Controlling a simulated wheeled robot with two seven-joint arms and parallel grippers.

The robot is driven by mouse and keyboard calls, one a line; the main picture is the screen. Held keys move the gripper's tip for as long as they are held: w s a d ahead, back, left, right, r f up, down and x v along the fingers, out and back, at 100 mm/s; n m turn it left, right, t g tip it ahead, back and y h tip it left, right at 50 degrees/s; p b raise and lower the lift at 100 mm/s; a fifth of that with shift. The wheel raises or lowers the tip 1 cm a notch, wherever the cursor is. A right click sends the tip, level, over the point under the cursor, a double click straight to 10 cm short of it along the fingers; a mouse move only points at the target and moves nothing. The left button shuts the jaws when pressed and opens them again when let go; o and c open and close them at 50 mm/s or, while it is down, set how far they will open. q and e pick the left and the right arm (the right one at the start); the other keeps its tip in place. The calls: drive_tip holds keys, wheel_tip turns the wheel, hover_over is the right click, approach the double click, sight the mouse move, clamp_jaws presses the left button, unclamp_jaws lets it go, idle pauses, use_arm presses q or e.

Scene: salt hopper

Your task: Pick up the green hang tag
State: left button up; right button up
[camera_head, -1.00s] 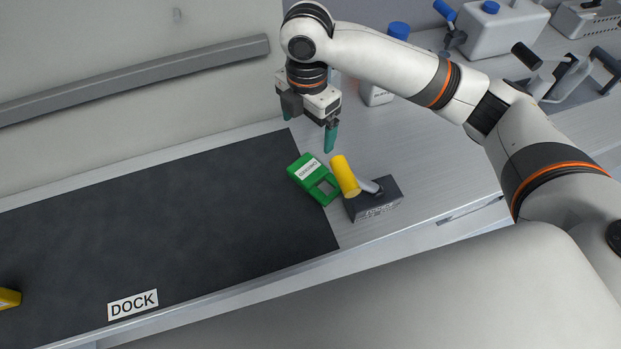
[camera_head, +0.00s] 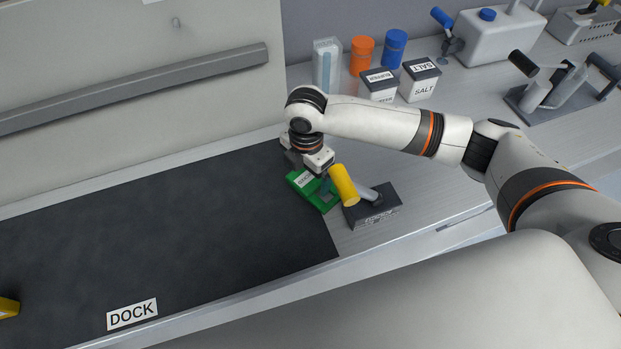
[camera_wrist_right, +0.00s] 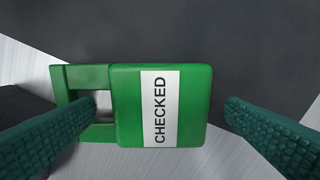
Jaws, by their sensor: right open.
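The green hang tag (camera_head: 301,181) lies flat at the right end of the dark mat, partly over its edge. In the right wrist view the tag (camera_wrist_right: 194,106) shows a white "CHECKED" label and a square opening at its left end. My right gripper (camera_head: 308,183) is open and low over the tag, hiding part of it in the head view. In the right wrist view the fingers of my right gripper (camera_wrist_right: 160,118) stand to either side: the left one overlaps the tag's opening, the right one is beyond its solid end. My left gripper is not in view.
A yellow-handled lever on a dark block (camera_head: 372,207) stands close right of the tag. The dark mat (camera_head: 170,230) left of the tag is mostly clear.

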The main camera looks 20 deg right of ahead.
sight(307, 176)
drive_tip(key=shift+f, duration=0.65)
drive_tip(key=c, duration=1.1)
drive_tip(key=shift+r, duration=0.15)
wheel_tip(307, 176, up, 10)
drive_tip(key=b, duration=0.1)
